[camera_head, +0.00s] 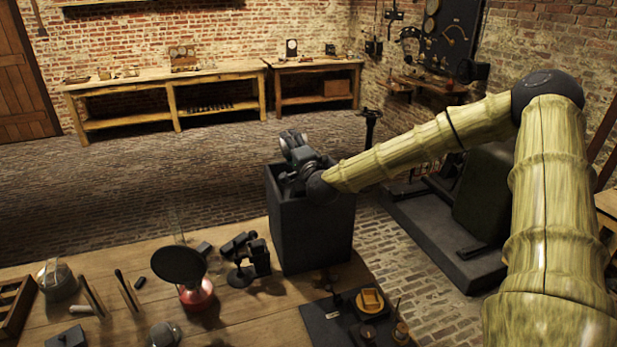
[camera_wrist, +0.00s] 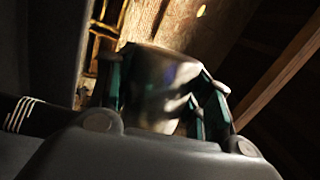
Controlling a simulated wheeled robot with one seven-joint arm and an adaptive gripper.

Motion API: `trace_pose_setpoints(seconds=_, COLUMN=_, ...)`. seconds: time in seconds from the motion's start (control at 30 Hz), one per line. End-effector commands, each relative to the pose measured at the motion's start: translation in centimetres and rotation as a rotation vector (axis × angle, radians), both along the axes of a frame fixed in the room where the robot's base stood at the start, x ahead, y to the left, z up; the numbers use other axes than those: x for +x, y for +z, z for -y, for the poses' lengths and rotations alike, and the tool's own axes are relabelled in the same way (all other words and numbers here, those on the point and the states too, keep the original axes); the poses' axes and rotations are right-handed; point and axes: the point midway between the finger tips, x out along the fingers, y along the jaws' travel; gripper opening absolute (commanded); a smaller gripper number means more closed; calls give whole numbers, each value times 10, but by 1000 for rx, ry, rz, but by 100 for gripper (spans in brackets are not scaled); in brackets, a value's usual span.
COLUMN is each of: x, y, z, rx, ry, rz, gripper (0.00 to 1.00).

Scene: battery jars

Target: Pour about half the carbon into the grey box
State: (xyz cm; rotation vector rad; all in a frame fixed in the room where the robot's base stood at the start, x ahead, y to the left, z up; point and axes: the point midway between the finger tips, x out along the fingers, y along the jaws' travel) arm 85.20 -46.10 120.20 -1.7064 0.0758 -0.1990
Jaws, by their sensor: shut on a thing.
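The grey box (camera_head: 312,232), tall and dark, stands at the table's far edge in the head view. My gripper (camera_head: 292,146) is over the top of this box, seen small and partly covered by my own wrist. In the wrist view my gripper (camera_wrist: 166,100) has its green-edged fingers shut on a shiny, rounded vessel (camera_wrist: 158,82). Roof beams behind the vessel show that the wrist is strongly tilted. The vessel's mouth and contents cannot be made out. No carbon is clearly visible, and the inside of the box is hidden.
A red-based stand with a black dish (camera_head: 180,266) and a dark instrument (camera_head: 246,260) stand left of the box. A dark board (camera_head: 325,325) with small parts lies in front. A kettle-like pot (camera_head: 57,280) is at far left. Open floor lies behind the table.

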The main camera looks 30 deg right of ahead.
Motion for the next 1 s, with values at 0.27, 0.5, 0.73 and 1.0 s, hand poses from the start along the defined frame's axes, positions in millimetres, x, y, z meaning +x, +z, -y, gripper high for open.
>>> trace_pose_setpoints(seconds=0.27, x=0, y=0, z=1, rx=15, ry=0, rz=6, gripper=25)
trace_pose_setpoints(seconds=0.5, x=0, y=2, z=0, rx=29, ry=2, rz=12, gripper=25)
trace_pose_setpoints(seconds=0.73, x=0, y=2, z=1, rx=42, ry=0, rz=15, gripper=25)
trace_pose_setpoints(seconds=1.0, x=0, y=3, z=1, rx=57, ry=1, rz=21, gripper=25)
